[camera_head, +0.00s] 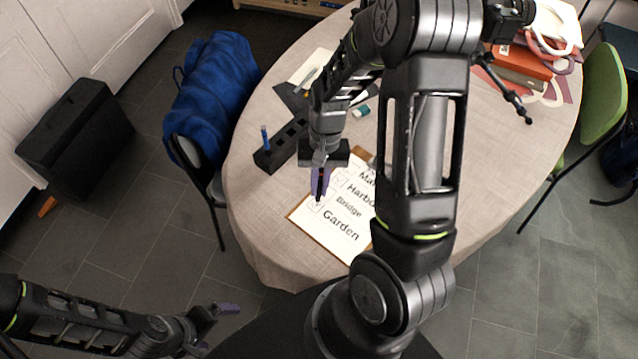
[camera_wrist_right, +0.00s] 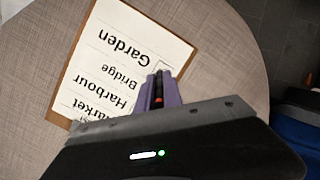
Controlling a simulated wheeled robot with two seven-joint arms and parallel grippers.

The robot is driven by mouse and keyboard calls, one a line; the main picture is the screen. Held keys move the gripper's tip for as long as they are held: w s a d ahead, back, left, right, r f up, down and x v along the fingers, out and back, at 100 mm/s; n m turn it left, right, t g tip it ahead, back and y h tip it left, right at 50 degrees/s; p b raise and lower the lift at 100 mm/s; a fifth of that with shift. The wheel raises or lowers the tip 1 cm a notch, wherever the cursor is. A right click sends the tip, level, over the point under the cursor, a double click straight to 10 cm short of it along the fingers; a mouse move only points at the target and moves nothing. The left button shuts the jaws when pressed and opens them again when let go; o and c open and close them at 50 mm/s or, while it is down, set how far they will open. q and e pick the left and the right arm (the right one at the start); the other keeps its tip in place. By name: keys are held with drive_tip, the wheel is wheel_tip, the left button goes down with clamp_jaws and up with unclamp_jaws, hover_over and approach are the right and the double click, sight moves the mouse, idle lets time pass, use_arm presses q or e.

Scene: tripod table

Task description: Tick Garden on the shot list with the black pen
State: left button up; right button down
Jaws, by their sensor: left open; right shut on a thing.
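The shot list (camera_head: 352,245) is a white sheet on a brown clipboard on the round table. Its lines read Market, Harbour, Bridge and Garden, with boxes beside them; it also shows upside down in the right wrist view (camera_wrist_right: 160,42). My right gripper (camera_head: 320,186), with purple fingers, is shut on the black pen (camera_head: 321,188). The pen points down over the sheet, near the boxes by Bridge and Garden. In the right wrist view the pen (camera_wrist_right: 158,90) shows between the fingers; whether its tip touches the paper cannot be told. My left gripper (camera_head: 228,309) is open and empty, off the table.
A chair with a blue cloth (camera_head: 212,95) stands at the left.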

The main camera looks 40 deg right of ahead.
wheel_tip(320, 180, up, 4)
drive_tip(key=p, duration=0.3)
drive_tip(key=shift+r, duration=0.1)
drive_tip(key=shift+r+p, duration=0.45)
drive_tip(key=shift+r, duration=0.7)
drive_tip(key=shift+f, duration=0.1)
